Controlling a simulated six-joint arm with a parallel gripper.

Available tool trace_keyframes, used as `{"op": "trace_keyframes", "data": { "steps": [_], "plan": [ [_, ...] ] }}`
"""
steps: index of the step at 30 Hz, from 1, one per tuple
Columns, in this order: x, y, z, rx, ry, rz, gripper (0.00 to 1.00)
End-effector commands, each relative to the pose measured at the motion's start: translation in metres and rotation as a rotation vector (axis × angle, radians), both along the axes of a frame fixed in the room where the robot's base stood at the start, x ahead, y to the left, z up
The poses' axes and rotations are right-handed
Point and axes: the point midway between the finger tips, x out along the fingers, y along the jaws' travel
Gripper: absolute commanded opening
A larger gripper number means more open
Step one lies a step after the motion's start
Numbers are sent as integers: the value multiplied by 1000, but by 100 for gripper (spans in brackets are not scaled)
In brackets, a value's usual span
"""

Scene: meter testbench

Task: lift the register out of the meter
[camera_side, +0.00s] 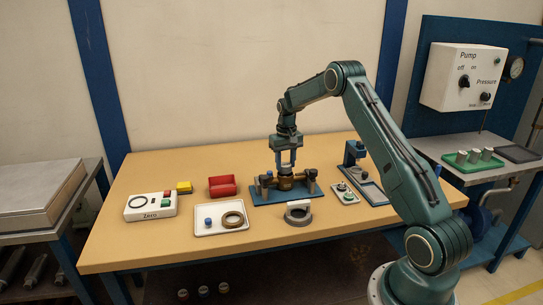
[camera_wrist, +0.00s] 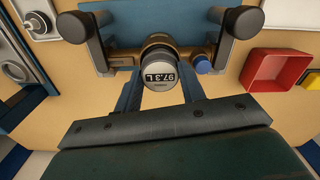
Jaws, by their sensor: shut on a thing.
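The meter (camera_side: 286,185) has a brass-coloured body and stands on a blue bench fixture (camera_side: 262,197) between two dark upright posts. My gripper (camera_side: 285,168) points straight down over the meter. In the wrist view my gripper (camera_wrist: 161,80) has one finger on each side of the register and is shut on it. The register appears at the top of the meter body; I cannot tell whether it is seated or slightly raised.
A white tray (camera_side: 204,232) holds a ring and a blue piece. A grey ring-shaped holder (camera_side: 298,213) stands in front of the fixture. A red bin (camera_side: 222,186), yellow block (camera_side: 184,187) and "Zero" box (camera_side: 150,205) are at left. A blue stand (camera_side: 355,154) is at right.

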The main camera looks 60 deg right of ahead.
Motion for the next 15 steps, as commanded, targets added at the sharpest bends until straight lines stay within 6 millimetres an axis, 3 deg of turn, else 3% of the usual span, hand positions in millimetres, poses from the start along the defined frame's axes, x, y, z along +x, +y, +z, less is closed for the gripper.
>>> {"op": "trace_keyframes", "data": {
  "steps": [15],
  "plan": [
    [0, 0, 101, -3, -4, 0, 17]
  ]
}}
